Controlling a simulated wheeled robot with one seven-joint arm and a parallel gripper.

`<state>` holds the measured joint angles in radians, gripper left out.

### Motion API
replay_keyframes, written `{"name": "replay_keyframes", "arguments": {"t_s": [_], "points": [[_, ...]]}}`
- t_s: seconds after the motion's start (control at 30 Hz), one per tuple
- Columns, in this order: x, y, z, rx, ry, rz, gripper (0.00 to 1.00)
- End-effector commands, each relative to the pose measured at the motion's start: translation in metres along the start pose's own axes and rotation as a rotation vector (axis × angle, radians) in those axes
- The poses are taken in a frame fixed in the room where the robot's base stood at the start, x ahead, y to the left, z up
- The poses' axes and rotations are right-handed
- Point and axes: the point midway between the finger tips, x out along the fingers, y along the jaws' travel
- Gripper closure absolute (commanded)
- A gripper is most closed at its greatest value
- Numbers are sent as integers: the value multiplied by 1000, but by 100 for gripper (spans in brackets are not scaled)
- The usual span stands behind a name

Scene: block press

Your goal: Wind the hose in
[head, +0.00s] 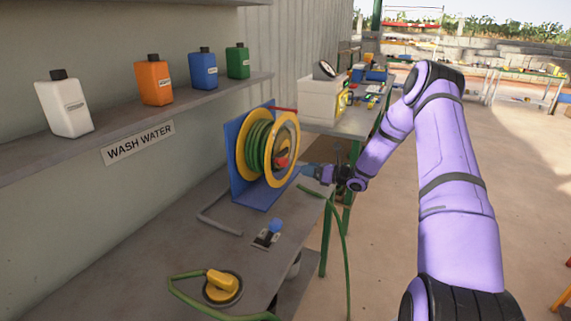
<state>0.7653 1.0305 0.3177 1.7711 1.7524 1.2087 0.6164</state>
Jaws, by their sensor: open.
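A hose reel (264,152) with yellow rims stands in a blue bracket (236,172) on the grey bench. Green hose (257,146) is wound on it, and a red part (281,158) shows near its hub. A loose length of green hose (338,228) runs over the bench's right edge and hangs toward the floor. My gripper (312,170) is open, just right of the reel and apart from its rim as far as I can see. Its fingers are small and partly hard to make out.
A yellow knob (222,286) with green hose beside it sits at the bench front. A blue-knobbed lever (275,228) and a grey bent bar (219,224) are near the reel. Several bottles stand on the wall shelf (120,110). A second table (352,124) stands behind; floor at right is clear.

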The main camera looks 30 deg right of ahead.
Motion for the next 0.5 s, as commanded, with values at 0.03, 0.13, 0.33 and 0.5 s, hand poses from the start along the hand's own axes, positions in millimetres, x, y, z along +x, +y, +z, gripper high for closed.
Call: {"name": "replay_keyframes", "arguments": {"t_s": [0.03, 0.13, 0.33, 0.5], "points": [[0, 0, 1, -89, 0, 6, 35], [-1, -1, 3, -242, -5, 14, 35], [-2, -1, 5, -388, -13, 20, 35], [12, 0, 5, -399, -13, 24, 35]]}}
